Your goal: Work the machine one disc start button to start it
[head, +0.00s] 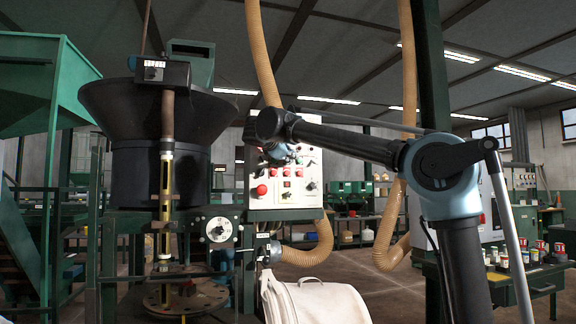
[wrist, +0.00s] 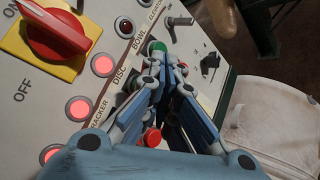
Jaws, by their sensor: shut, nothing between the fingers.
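The control panel (head: 312,171) is a pale box on a stand in the head view. In the wrist view it shows tilted, with a DISC label (wrist: 120,75) between the CRACKER label (wrist: 98,118) and the BOWL label (wrist: 137,46). My gripper (wrist: 162,72) is shut and empty, with its fingertips at the panel, just below a green button (wrist: 158,47) near BOWL. The fingers cover the panel to the right of DISC, so I cannot make out the disc start button or any contact. A red button (wrist: 152,137) shows below the fingers.
A red rotary switch (wrist: 58,30) on a yellow plate and several lit red lamps (wrist: 78,108) lie left of my fingers. A hose (head: 322,245) and a white bulk bag (head: 315,300) are below the panel. A black hopper (head: 150,175) stands left.

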